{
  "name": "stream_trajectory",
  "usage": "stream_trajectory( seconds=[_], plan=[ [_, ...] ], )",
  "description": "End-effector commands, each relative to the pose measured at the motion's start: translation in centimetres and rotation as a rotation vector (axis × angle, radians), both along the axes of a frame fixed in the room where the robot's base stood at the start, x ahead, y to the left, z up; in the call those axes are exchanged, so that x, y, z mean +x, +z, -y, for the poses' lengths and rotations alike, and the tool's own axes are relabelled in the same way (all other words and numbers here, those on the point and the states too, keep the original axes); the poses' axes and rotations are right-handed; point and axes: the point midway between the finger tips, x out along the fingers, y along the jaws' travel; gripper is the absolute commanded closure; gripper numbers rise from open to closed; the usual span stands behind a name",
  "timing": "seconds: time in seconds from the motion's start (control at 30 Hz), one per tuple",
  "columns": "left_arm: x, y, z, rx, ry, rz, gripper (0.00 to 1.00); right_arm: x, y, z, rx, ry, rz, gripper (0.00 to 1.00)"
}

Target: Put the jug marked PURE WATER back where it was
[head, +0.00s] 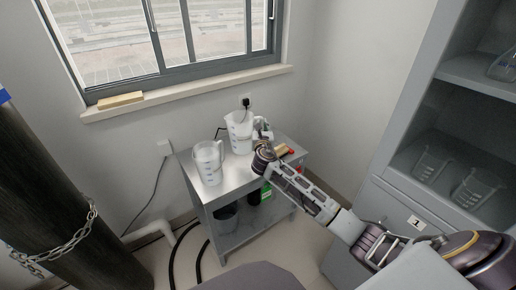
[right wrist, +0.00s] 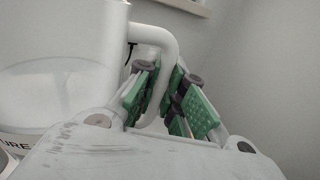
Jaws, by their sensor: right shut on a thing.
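A clear white jug (head: 239,132) is at the back of the small metal cart (head: 225,180), by the wall. In the right wrist view the jug (right wrist: 62,60) fills the left side, and part of its dark lettering, "URE", shows at the lower left. My right gripper (head: 264,132) reaches it from the right. Its green-padded fingers (right wrist: 158,98) are shut on the jug's white handle. The jug looks upright; I cannot tell whether its base touches the cart top. A second jug (head: 208,163) stands at the cart's front left. My left gripper is not in view.
A tan block (head: 281,150) lies at the cart's right, partly behind my arm. A bucket (head: 224,217) stands on the lower shelf. A grey cabinet (head: 395,200) with beakers is at the right, and a chained dark cylinder (head: 65,190) at the left. Bare cart top lies before the jugs.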

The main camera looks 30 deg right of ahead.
Motion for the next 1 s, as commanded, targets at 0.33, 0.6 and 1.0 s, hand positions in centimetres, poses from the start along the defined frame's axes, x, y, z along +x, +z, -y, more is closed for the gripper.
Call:
stream_trajectory(
  seconds=[0.33, 0.6, 1.0],
  plan=[
    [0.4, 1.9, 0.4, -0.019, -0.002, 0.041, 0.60, 0.0, -3.5, 0.0, 0.002, 0.000, 0.004, 1.00],
    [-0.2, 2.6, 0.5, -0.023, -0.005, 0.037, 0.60, 0.0, -3.9, 0.0, 0.002, 0.000, 0.005, 1.00],
    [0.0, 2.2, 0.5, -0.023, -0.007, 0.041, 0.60, 0.0, -4.7, 0.0, 0.001, 0.000, 0.004, 1.00]
  ],
)
